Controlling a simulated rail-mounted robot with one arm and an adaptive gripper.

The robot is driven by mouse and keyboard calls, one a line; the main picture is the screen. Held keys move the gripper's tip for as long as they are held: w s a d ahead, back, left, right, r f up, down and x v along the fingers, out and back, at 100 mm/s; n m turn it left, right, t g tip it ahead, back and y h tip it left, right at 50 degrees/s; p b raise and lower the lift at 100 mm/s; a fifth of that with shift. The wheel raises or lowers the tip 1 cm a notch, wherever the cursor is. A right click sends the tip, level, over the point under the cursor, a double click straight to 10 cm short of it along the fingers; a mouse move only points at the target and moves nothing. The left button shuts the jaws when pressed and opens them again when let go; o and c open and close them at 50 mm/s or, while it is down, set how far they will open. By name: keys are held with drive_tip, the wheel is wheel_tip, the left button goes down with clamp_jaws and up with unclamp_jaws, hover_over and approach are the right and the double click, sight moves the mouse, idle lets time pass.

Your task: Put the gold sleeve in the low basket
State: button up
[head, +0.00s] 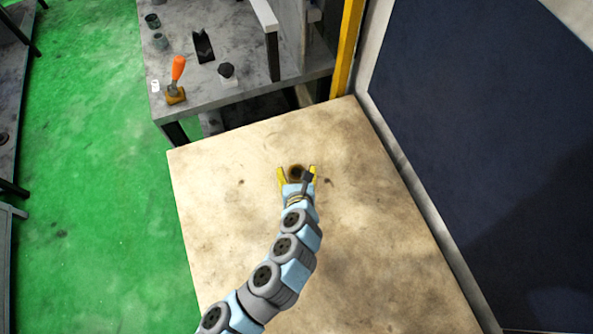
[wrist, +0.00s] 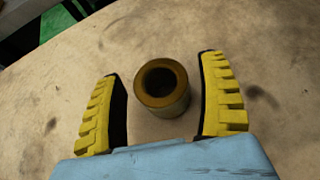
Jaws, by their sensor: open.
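The gold sleeve (wrist: 162,88) stands upright on the wooden tabletop, its dark bore facing up. It also shows in the head view (head: 296,170), partly hidden by my gripper. My gripper (head: 297,172) is open, with one yellow finger on each side of the sleeve. In the wrist view my gripper (wrist: 160,98) has visible gaps between both fingers and the sleeve, and the sleeve sits between them, slightly nearer the right finger. I cannot make out a low basket in either view.
The wooden tabletop (head: 370,230) is mostly clear around the sleeve. A grey bench (head: 205,95) at the upper left holds an orange-handled clamp (head: 177,75), a black V-shaped block (head: 203,46) and several small parts. A dark blue panel (head: 480,120) stands along the right side.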

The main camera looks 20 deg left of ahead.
drive_tip(key=p+v, duration=0.4)
drive_tip(key=v, duration=0.5)
drive_tip(key=shift+s+r, duration=0.2)
drive_tip(key=shift+r, duration=0.2)
drive_tip(key=shift+p+v, duration=1.15)
drive_tip(key=shift+v, duration=0.1)
